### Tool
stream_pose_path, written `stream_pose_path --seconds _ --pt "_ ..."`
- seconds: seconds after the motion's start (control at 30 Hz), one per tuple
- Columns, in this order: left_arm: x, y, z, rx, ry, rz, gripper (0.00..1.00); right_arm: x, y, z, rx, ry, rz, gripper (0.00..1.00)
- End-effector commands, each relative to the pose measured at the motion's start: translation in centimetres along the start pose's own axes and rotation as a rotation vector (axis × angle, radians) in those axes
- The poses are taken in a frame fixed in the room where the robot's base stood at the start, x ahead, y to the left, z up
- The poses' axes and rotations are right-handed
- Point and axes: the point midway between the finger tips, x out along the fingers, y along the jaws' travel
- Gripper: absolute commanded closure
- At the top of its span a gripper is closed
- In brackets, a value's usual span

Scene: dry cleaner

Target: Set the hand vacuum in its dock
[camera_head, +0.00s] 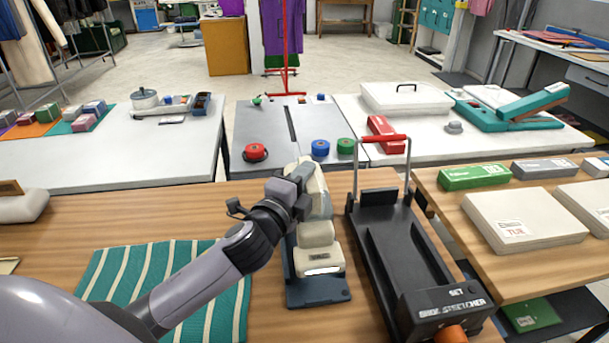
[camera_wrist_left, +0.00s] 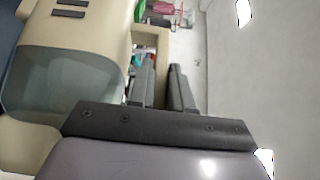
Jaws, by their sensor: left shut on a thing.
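The hand vacuum (camera_head: 320,187), cream with a greyish nose, is at my left gripper (camera_head: 298,182) in the middle of the head view. My left gripper is shut on it; the arm hides part of the grip. In the left wrist view the cream body (camera_wrist_left: 80,30) with its dark grey front fills the left side, beside my left fingers (camera_wrist_left: 163,85). The dock (camera_head: 319,296) has a dark blue base with cream blocks, on the wooden table just nearer than the vacuum. I cannot tell whether vacuum and dock touch. My right gripper is not in view.
A black shoe stretcher (camera_head: 405,250) with a red-handled bar stands close right of the dock. A green striped cloth (camera_head: 215,290) lies to the left.

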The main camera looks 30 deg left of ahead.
Motion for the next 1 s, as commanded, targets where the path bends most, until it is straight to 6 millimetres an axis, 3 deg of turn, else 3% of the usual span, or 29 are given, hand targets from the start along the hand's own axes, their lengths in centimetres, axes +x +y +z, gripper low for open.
stream_pose_path --seconds 0.3,0.53,1.0 --pt "0.0 3.0 0.0 0.000 0.001 -0.008 1.00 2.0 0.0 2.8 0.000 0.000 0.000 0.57" --pt "0.0 4.9 -0.1 -0.002 0.001 -0.007 1.00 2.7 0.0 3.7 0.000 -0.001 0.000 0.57" --pt "0.0 5.5 -0.1 -0.001 0.002 -0.008 1.00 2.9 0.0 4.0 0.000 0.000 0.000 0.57"
